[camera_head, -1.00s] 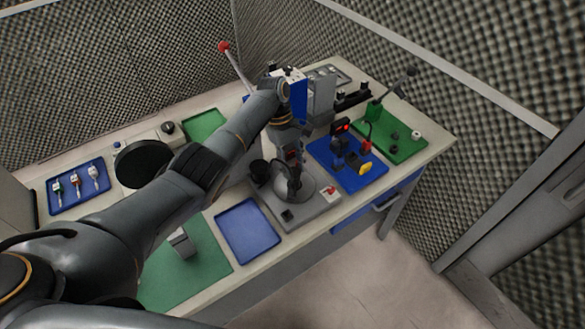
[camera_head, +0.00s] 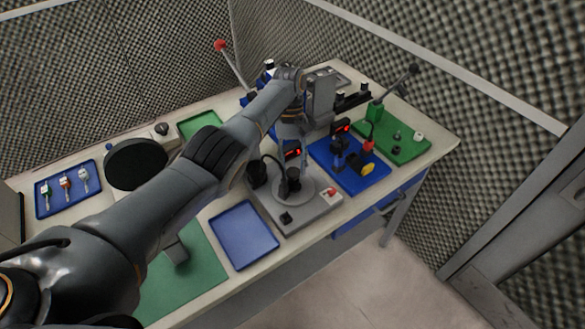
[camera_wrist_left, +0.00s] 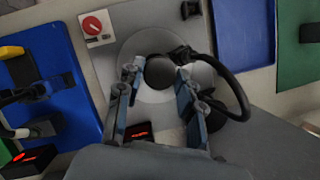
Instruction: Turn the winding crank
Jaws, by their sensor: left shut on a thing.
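The winding crank unit is a grey base plate (camera_head: 290,216) with a pale round disc (camera_head: 318,190) and a dark crank knob (camera_head: 292,182). In the left wrist view the round black knob (camera_wrist_left: 160,71) sits between my fingertips, over the disc (camera_wrist_left: 150,40). My left gripper (camera_wrist_left: 156,72) is shut on this knob from above. In the head view my left gripper (camera_head: 293,172) is partly hidden by my arm. A curved black part (camera_wrist_left: 238,82) arches beside the fingers. My right gripper is not in view.
The base carries a red rotary switch (camera_wrist_left: 93,24) and a red-lit display (camera_head: 292,152). A blue tray (camera_head: 243,234) lies to the left, a blue mat with a device (camera_head: 350,176) to the right. A lever with a red ball (camera_head: 221,45) rises behind.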

